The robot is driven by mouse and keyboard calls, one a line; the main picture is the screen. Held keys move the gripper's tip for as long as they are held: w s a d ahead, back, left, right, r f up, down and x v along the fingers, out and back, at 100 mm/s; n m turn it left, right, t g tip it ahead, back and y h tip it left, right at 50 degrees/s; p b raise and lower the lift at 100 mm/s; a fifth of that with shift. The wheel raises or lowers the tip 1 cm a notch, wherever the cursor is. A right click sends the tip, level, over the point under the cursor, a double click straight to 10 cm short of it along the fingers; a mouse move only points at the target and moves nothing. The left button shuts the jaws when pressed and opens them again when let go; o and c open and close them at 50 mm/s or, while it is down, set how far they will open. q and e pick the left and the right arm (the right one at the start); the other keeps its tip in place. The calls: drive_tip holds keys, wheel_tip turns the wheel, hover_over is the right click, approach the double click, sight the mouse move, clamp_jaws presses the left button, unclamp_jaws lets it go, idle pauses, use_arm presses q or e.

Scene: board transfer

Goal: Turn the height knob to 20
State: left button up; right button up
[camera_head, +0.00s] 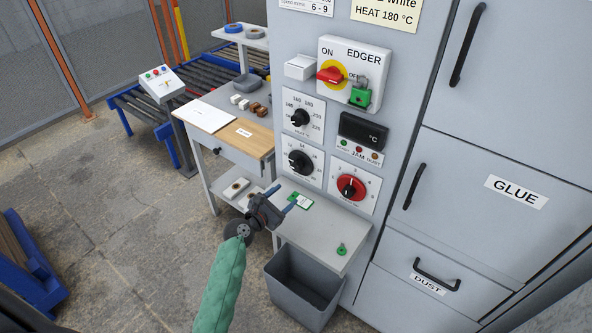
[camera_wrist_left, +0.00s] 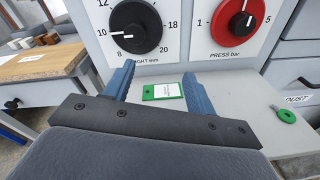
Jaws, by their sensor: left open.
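The height knob (camera_head: 300,162) is the lower left black dial on the grey machine panel. In the left wrist view the height knob (camera_wrist_left: 135,27) has a scale lettered partly "GHT mm", with 8, 10, 12, 18 and 20 readable. Its white mark points left, close to 10. My left gripper (camera_head: 288,196) is open and empty, below and in front of the knob, apart from it. In the left wrist view its two blue fingers (camera_wrist_left: 158,70) point toward the panel under the dial. My right gripper is not in view.
The red press knob (camera_head: 351,187) sits right of the height dial, and another black dial (camera_head: 299,118) sits above it. Below, a grey shelf (camera_head: 318,229) carries a green-edged card (camera_head: 300,201) and a green tag (camera_head: 341,249). A grey bin (camera_head: 300,290) stands beneath.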

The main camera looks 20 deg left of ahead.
sight(295, 169)
use_arm(q)
drive_tip(key=w+n, duration=0.1)
drive_tip(key=w, duration=0.2)
drive_tip(key=w+r+n+t+p, duration=0.1)
drive_tip(key=w+n, duration=0.1)
drive_tip(key=w, duration=0.1)
drive_tip(key=w+n+y+p, duration=0.1)
drive_tip(key=w, duration=0.2)
drive_tip(key=shift+w+a+r+t, duration=0.25)
drive_tip(key=shift+w+r+t, duration=0.05)
drive_tip(key=shift+w, duration=0.05)
drive_tip(key=shift+w+d+f, duration=0.1)
drive_tip(key=shift+w+d, duration=0.05)
drive_tip(key=shift+w, duration=0.3)
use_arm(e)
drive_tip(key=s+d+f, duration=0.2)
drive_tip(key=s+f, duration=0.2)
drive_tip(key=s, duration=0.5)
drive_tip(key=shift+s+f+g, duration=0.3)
use_arm(q)
drive_tip(key=c, duration=1)
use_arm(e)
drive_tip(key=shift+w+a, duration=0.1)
